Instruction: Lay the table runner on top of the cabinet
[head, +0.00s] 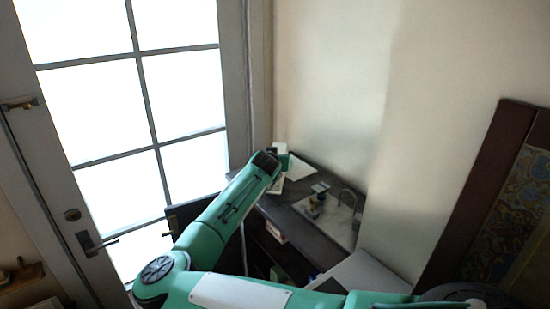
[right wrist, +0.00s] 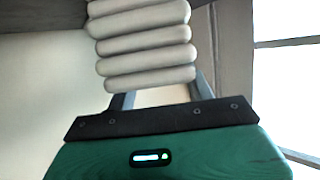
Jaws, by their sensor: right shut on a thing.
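My right gripper (head: 281,163) is at the end of the teal arm, over the far end of a dark-topped cabinet (head: 296,222). In the right wrist view my right gripper (right wrist: 162,92) is shut on a pale, ribbed bundle (right wrist: 145,42), which looks like the folded table runner. Its folds lie in several parallel rolls beyond the fingers. In the head view a pale patch (head: 299,168) shows beside the gripper; I cannot tell whether it is the runner. The arm hides part of the cabinet. My left gripper is not in view.
Small jars (head: 318,194) and a pale, basin-like inset with a thin curved tap (head: 351,196) take up part of the cabinet top. Books (head: 275,232) stand on the shelves below. A glazed door (head: 150,100) is at left; a dark-framed picture (head: 510,215) is at right.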

